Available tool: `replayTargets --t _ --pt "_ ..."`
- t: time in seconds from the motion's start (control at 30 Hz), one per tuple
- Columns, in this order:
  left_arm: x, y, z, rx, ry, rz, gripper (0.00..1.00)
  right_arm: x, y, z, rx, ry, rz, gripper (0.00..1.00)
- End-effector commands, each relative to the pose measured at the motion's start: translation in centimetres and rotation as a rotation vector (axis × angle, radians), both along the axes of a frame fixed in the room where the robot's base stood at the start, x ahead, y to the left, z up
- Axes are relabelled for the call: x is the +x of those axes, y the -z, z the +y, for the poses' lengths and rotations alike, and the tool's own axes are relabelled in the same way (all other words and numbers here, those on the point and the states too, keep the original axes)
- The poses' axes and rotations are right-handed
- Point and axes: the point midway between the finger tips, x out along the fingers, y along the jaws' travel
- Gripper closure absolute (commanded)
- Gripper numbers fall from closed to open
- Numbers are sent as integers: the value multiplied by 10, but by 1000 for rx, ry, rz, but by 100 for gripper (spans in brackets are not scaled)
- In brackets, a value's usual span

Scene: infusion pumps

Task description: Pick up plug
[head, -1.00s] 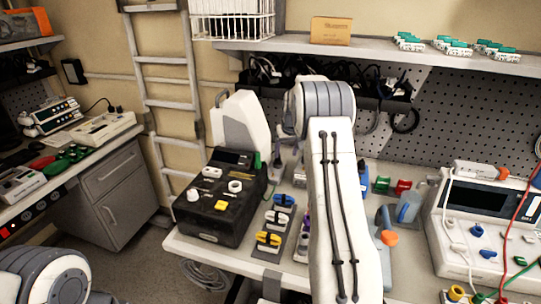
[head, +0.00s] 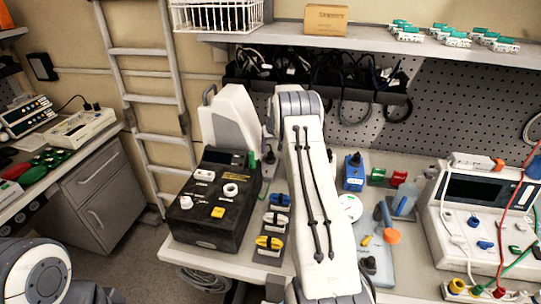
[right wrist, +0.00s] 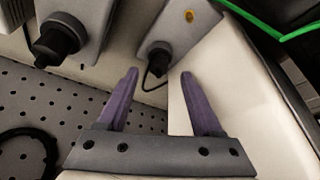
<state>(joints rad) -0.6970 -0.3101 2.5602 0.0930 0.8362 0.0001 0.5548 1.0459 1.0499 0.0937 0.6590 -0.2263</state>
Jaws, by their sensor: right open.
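In the right wrist view a black round plug (right wrist: 158,56) stands on a grey box, with a dark cord beside it. It lies just past the tips of my right gripper (right wrist: 160,76), centred between them. The two purple fingers are spread apart with nothing between them. A second, larger black plug (right wrist: 58,40) stands on another grey box at the upper left. In the head view my right arm covers the middle of the table and hides most of the gripper. My left gripper is out of view.
A black pump unit (head: 214,205) stands left of my right arm, beside yellow, white and blue clips (head: 270,243). A blue box (head: 353,175) with a dark knob and a white pump (head: 480,215) with red and green cables stand right. A pegboard wall (head: 455,110) rises behind.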

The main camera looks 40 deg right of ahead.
Motion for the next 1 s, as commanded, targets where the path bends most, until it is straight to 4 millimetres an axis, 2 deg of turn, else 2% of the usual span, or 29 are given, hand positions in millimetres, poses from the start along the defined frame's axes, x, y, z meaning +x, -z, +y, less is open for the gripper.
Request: replayTargets --t 0.07,0.23,0.53,0.57,0.7,0.73,1.0 --pt "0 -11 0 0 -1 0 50 4 6 -3 1 0 2 33" --pt "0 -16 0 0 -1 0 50 11 25 -6 0 0 1 33" --pt "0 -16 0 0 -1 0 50 13 30 -7 0 0 0 33" --pt "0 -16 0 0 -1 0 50 13 30 -7 0 0 0 37" --pt "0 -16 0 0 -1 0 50 13 30 -7 0 0 0 90" --pt "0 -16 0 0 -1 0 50 13 30 -7 0 0 0 100" --pt "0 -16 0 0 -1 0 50 13 29 -7 0 0 -1 100"
